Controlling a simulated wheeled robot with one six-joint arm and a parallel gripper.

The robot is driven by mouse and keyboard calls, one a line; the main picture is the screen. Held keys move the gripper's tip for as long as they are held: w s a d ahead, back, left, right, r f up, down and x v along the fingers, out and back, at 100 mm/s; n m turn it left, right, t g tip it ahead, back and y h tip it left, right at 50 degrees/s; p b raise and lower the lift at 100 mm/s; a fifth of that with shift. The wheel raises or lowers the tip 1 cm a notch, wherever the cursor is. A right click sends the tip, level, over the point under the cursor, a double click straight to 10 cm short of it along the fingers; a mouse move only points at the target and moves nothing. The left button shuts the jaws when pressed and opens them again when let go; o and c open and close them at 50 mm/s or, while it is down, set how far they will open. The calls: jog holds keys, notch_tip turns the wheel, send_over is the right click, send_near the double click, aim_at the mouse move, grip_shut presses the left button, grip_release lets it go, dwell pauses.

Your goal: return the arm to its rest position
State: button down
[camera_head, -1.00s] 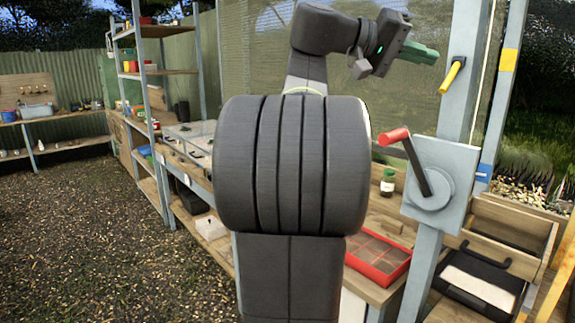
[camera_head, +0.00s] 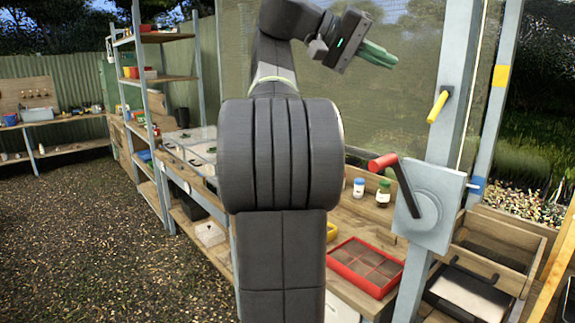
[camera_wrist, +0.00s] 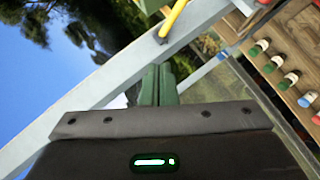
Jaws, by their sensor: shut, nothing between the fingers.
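My gripper (camera_head: 379,54) is raised high at the top of the head view, at the end of my folded dark arm. Its green fingers are shut with nothing between them and point right. They also show in the wrist view (camera_wrist: 159,84), side by side, with a pale post crossing behind them. The fingers look apart from the post and the yellow handle.
A red divided tray (camera_head: 365,268) and small bottles (camera_head: 383,193) are on the bench. Shelves (camera_head: 160,78) stand left. The gravel floor (camera_head: 75,230) is clear.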

jog(key=shift+v, duration=2.75)
